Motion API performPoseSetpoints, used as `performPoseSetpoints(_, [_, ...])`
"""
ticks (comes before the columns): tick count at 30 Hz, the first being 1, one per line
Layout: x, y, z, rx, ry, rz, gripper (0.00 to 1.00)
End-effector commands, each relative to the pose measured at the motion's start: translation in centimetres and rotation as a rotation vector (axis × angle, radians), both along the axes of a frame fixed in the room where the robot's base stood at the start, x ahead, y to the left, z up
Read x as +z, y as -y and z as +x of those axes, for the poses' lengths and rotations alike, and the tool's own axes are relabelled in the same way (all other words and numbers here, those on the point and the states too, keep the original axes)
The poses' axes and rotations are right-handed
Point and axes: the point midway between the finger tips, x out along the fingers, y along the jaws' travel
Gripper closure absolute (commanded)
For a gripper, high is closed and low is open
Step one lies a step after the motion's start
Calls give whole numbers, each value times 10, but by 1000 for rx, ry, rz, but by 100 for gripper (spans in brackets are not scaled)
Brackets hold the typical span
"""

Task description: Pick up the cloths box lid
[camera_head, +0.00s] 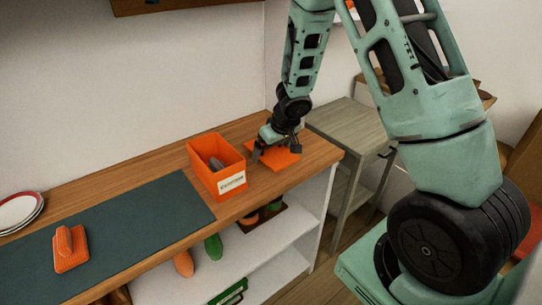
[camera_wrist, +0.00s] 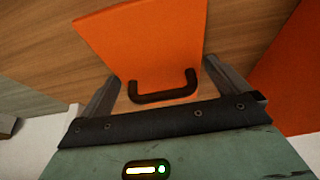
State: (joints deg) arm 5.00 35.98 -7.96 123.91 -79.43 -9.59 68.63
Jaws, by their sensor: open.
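The lid (camera_head: 284,153) is a flat orange panel lying on the wooden counter, just right of an open orange box (camera_head: 218,168) with a white label whose text is too small to read. In the wrist view the lid (camera_wrist: 145,40) has a dark bar handle (camera_wrist: 165,88) at its near side. My gripper (camera_head: 276,152) is low over the lid. In the wrist view its open fingers (camera_wrist: 158,88) stand to either side of the handle, with nothing held. Whether the fingertips touch the lid cannot be told.
The orange box wall (camera_wrist: 285,80) is close on the right in the wrist view. A dark mat (camera_head: 110,235) holds an orange object (camera_head: 70,248), with plates (camera_head: 20,210) at far left. A grey side table (camera_head: 348,128) stands right of the counter (camera_head: 170,150).

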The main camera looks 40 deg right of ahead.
Motion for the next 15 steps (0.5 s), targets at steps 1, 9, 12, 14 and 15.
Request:
performPoseSetpoints(1, [1,0,0,0,0,0,0])
performPoseSetpoints(9, [1,0,0,0,1,0,36])
performPoseSetpoints(12, [1,0,0,0,1,0,36])
performPoseSetpoints(14, [2,0,0,0,1,0,36])
performPoseSetpoints(15, [2,0,0,0,1,0,36])
